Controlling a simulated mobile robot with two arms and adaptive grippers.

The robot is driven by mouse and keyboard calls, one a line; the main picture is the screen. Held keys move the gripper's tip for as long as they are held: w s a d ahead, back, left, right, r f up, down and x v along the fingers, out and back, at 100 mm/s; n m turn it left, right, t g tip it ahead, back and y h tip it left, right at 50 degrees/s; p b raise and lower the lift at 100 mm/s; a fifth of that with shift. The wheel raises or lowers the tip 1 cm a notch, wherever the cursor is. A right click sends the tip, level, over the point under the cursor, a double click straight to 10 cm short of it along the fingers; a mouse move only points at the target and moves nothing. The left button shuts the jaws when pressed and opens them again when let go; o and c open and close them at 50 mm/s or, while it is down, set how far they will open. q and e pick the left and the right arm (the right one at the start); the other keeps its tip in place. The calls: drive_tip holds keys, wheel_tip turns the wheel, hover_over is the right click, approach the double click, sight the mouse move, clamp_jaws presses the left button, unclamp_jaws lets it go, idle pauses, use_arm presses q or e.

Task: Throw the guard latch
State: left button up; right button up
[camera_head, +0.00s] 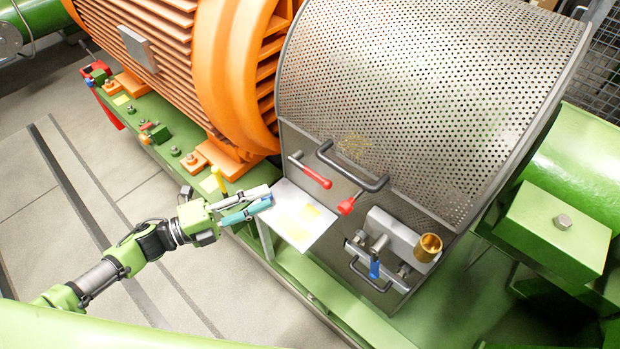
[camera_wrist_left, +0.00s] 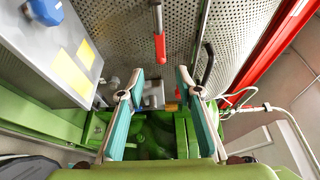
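The guard is a curved perforated metal cover (camera_head: 420,80) in the head view. On its front plate sit a red-handled lever (camera_head: 313,175), a second red-handled lever (camera_head: 347,204) and a blue-handled lever (camera_head: 375,266) by a grey block. Which one is the guard latch, I cannot tell. My left gripper (camera_head: 270,196) is left of the levers, beside a pale panel, apart from them. In the left wrist view the gripper (camera_wrist_left: 160,75) is open and empty, with a red-handled lever (camera_wrist_left: 159,45) ahead between its fingertips. My right gripper is not in view.
A pale panel with yellow labels (camera_head: 290,205) stands close to my left gripper; it also shows in the left wrist view (camera_wrist_left: 40,65). A black bar handle (camera_head: 352,168) crosses the guard's front. A brass cup (camera_head: 428,247) is at right. An orange motor (camera_head: 235,70) stands behind left.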

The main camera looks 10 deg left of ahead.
sight(315, 179)
use_arm(q)
drive_tip(key=x, duration=1.3)
drive_tip(key=shift+w+d+b, duration=0.1)
drive_tip(key=shift+d+b, duration=0.15)
drive_tip(key=shift+b, duration=0.05)
clamp_jaws()
